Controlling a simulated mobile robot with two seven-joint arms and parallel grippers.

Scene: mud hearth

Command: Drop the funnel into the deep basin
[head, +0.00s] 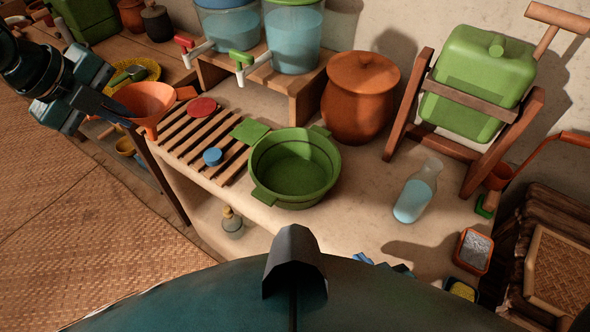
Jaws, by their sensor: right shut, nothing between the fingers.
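The orange funnel (152,102) is at the upper left, wide mouth up, at the left end of the slatted rack. My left gripper (122,113) comes in from the left and is shut on the funnel's near-left rim. The deep basin (296,180) is green, with handles, and stands on the counter right of the rack; its inside looks empty. Only a small part of what looks like my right gripper (384,264) shows past my body at the bottom, with its fingertips mostly hidden; it is shut and empty.
The slatted rack (190,143) holds a red disc (202,107) and a blue piece (212,156). A clay pot (359,98) stands behind the basin, water dispensers (292,42) on a shelf. A glass bottle (415,192) stands right of the basin, with bare counter between.

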